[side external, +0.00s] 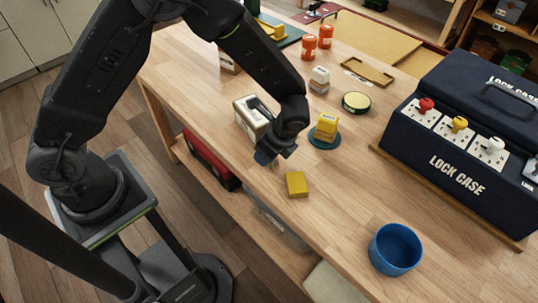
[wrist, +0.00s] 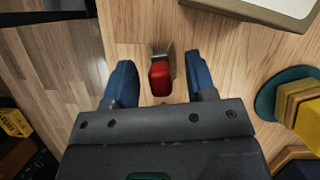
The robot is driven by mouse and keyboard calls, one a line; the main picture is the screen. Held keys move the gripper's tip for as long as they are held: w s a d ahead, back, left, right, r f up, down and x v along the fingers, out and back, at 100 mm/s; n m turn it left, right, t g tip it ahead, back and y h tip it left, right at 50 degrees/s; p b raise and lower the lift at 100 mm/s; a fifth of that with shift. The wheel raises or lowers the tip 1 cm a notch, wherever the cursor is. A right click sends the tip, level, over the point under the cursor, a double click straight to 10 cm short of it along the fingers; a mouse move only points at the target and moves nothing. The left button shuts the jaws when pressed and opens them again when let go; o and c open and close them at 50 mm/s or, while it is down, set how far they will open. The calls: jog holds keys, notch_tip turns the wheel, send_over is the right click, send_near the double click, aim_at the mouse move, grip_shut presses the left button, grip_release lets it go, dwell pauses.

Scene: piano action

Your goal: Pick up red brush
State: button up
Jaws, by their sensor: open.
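In the wrist view a small red brush (wrist: 160,77) with a greyish end lies on the wooden bench top near its edge. My gripper (wrist: 161,62) is open, with one blue finger on each side of the red brush and visible gaps between. Whether the fingertips are down at the brush's height is hard to tell. In the side view my gripper (side external: 274,155) is low over the front edge of the bench, and the brush is not visible there, apparently hidden by the gripper.
A cream box (side external: 252,115) stands just behind the gripper. A yellow block (side external: 297,184) lies in front, and yellow pieces (side external: 327,125) sit on a teal disc to the right. A blue bowl (side external: 395,250) and dark lock case (side external: 455,150) are farther right.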

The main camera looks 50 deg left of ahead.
jog(key=shift+x, duration=0.8)
jog(key=shift+c, duration=0.2)
grip_shut()
